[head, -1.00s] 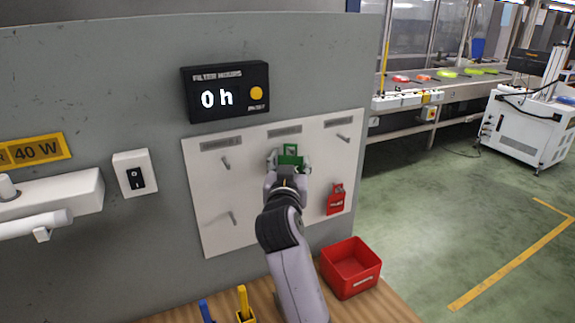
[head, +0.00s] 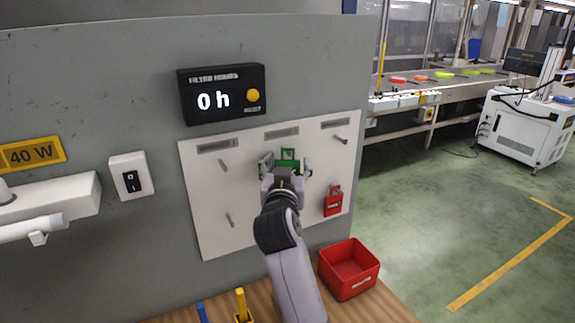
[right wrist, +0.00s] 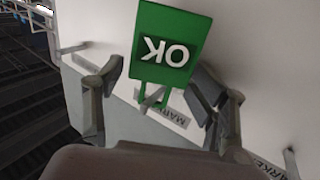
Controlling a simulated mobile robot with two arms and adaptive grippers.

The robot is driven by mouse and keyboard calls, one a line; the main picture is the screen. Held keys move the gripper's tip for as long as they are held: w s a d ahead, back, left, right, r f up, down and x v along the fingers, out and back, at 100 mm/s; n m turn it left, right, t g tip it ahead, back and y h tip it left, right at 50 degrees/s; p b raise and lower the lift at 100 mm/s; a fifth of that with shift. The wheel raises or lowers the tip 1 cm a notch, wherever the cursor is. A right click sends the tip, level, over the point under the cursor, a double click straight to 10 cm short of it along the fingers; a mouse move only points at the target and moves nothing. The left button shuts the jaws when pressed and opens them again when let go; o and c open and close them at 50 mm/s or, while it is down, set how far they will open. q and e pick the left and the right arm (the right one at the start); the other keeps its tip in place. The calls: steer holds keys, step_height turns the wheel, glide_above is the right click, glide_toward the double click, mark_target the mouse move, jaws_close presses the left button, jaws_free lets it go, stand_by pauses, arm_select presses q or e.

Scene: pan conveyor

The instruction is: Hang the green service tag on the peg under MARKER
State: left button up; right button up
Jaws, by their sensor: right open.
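The green service tag (head: 289,167) is at the upper middle place of the white peg board (head: 256,235), below a grey label (head: 282,133). In the right wrist view the tag (right wrist: 169,48) appears upside down with "OK" on it. A grey peg (right wrist: 153,98) shows at its handle-like loop and seems to pass through it. My left gripper is not in view.
A red tag (head: 333,201) hangs at the board's lower right. Bare pegs stand at upper left (head: 223,166), lower left (head: 230,220) and upper right (head: 341,141). A red bin (head: 350,285) stands on the wooden bench below. A display (head: 222,95) sits above the board.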

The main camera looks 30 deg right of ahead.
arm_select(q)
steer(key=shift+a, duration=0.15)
arm_select(e)
steer(key=shift+o, duration=0.2)
steer(key=shift+a+f, duration=0.1)
steer(key=shift+r, duration=0.2)
step_height(320, 180, up, 10)
steer(key=shift+f, duration=0.15)
